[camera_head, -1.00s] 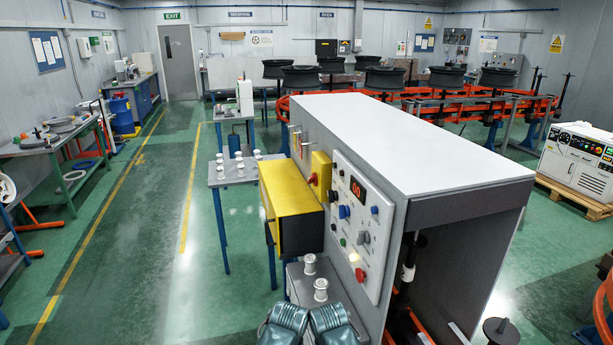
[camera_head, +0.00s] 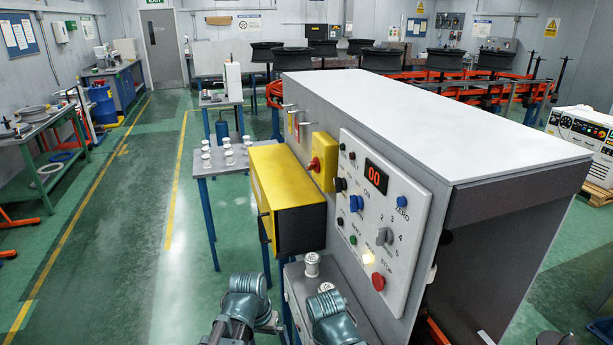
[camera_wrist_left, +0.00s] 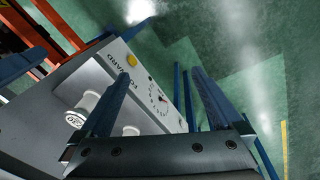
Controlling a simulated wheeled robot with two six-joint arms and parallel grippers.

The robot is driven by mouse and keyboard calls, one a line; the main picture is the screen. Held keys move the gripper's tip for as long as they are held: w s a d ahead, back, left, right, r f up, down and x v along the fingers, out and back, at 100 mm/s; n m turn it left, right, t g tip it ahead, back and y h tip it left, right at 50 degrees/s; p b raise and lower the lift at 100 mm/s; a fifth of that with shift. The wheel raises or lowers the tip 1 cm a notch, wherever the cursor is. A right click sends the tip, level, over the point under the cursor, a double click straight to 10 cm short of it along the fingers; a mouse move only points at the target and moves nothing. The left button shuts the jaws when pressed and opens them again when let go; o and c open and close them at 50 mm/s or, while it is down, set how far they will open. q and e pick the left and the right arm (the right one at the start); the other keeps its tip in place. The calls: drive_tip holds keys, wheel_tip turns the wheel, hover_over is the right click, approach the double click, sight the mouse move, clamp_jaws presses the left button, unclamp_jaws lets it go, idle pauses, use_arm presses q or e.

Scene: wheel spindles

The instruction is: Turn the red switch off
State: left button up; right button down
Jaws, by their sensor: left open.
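The red switch (camera_head: 314,164) is a rotary knob on a yellow plate (camera_head: 324,158) on the side of the grey machine, above the yellow box. A separate red stop button (camera_head: 378,281) sits low on the white control panel (camera_head: 378,215), whose display reads 00. My left arm is at the bottom of the head view, below the yellow box and well away from the switch.
The yellow box (camera_head: 288,195) juts out below the switch. White spools (camera_head: 312,264) stand on a grey cabinet beneath the panel. A small table (camera_head: 240,163) with several spools stands behind. Green floor (camera_head: 140,260) at the left is clear.

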use_arm(q)
drive_tip(key=w+f+h+b, duration=0.2)
drive_tip(key=w+f, duration=0.1)
drive_tip(key=w, duration=0.2)
drive_tip(key=t+h+b, duration=0.3)
drive_tip(key=t+h, duration=0.8)
drive_tip(key=h, duration=0.3)
approach(309, 168)
drive_tip(key=p+x, duration=0.4)
drive_tip(key=x, duration=0.5)
drive_tip(key=shift+w+d, duration=0.1)
drive_tip(key=shift+w, duration=0.05)
use_arm(e)
drive_tip(key=shift+w+f, duration=0.2)
drive_tip(key=shift+f, duration=0.3)
drive_tip(key=shift+w+f, duration=0.2)
drive_tip(key=shift+f, duration=0.25)
use_arm(q)
drive_tip(key=c, duration=1.2)
